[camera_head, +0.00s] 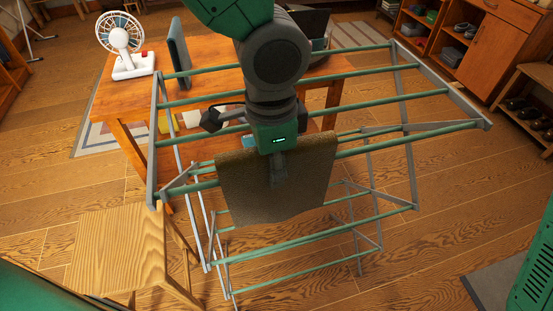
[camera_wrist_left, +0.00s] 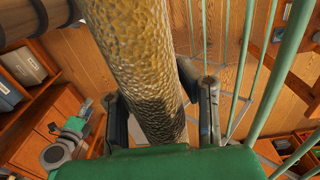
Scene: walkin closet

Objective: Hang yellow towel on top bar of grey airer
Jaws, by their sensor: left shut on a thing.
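The yellow towel (camera_head: 245,195) looks dull olive-brown in the head view. It spreads across the front bar of the grey airer's top (camera_head: 152,165), hiding part of it. I cannot tell whether the towel rests on the bar or hangs just above it. My left gripper (camera_head: 278,172) points down at the towel's middle and is shut on it. In the left wrist view the towel (camera_wrist_left: 130,50) runs as a thick fold between the fingers of my left gripper (camera_wrist_left: 162,112). Green airer bars (camera_wrist_left: 245,60) are to its right. My right gripper (camera_wrist_left: 86,108) shows small at left; its jaws are unclear.
A wooden table (camera_head: 110,100) with a white fan (camera_head: 122,42) stands behind the airer. A wooden stool (camera_head: 118,245) is close at its front left. A cabinet (camera_head: 500,50) and a shoe rack (camera_head: 535,85) stand at the right.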

